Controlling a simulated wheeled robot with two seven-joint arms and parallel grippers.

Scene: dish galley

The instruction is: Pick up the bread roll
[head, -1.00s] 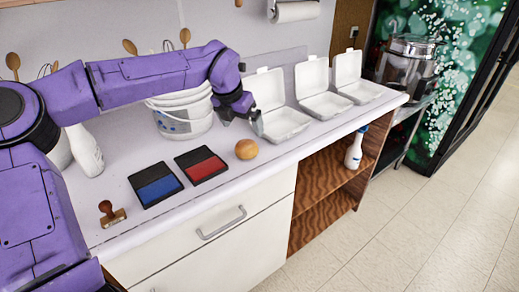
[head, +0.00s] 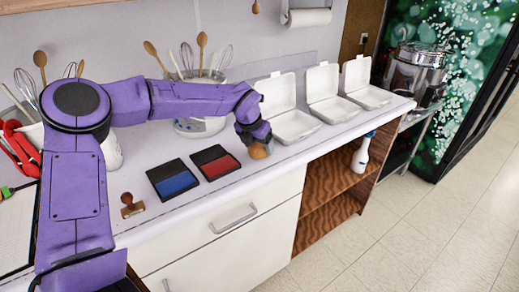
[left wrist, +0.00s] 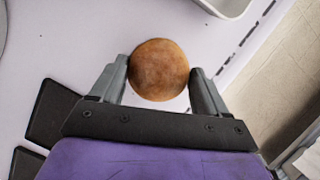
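The bread roll (head: 259,151) is round and brown and rests on the white counter close to its front edge. My left gripper (head: 256,139) is down over it from behind and hides its upper part in the head view. In the left wrist view the roll (left wrist: 159,69) lies between the two fingertips of my left gripper (left wrist: 159,68), one on each side and very close to its sides. The fingers are spread about the roll's width apart; firm contact does not show. My right gripper is in neither view.
A red pad (head: 217,166) and a blue pad (head: 174,182) lie left of the roll, with a wooden stamp (head: 131,206) beyond. Open white food boxes (head: 294,125) stand behind and right. The counter's front edge is close.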

